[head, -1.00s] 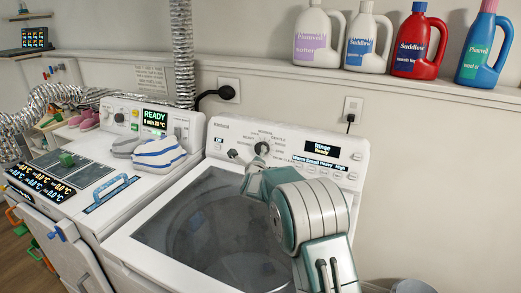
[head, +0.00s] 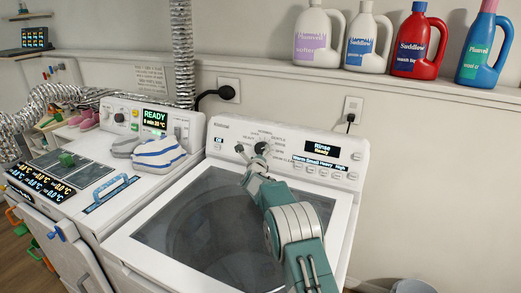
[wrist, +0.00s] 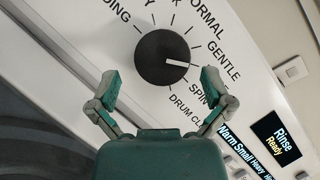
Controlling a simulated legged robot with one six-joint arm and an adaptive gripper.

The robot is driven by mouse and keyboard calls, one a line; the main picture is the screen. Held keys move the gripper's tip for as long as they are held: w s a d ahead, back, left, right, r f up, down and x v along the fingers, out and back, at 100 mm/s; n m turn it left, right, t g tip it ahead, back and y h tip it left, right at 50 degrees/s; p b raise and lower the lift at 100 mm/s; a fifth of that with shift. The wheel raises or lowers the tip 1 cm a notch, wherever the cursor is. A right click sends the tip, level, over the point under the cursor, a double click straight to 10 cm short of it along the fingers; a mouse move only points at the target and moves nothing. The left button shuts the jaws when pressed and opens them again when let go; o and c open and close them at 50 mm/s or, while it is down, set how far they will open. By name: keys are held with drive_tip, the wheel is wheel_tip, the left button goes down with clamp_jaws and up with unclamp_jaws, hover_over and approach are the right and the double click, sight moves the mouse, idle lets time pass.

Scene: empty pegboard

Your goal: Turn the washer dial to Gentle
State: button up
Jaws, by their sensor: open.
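The washer dial (wrist: 163,58) is a round black knob on the white washer's panel. Its white pointer line points right, just below the Gentle mark and close to the Spin label. The washer display (wrist: 276,140) reads "Rinse Ready". My gripper (wrist: 161,82) is open, with one green fingertip at the dial's lower left and the other at its lower right; contact cannot be told. In the head view the dial (head: 261,148) stands just beyond my gripper (head: 250,157), which partly covers the panel around it.
The washer's dark glass lid (head: 190,225) lies below the arm. A dryer (head: 150,190) with folded striped cloth (head: 158,153) stands at left. Several detergent bottles (head: 365,42) stand on the ledge above. The wall right of the washer is clear.

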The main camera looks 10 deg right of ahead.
sight(260, 150)
drive_tip(key=shift+x, duration=1.95)
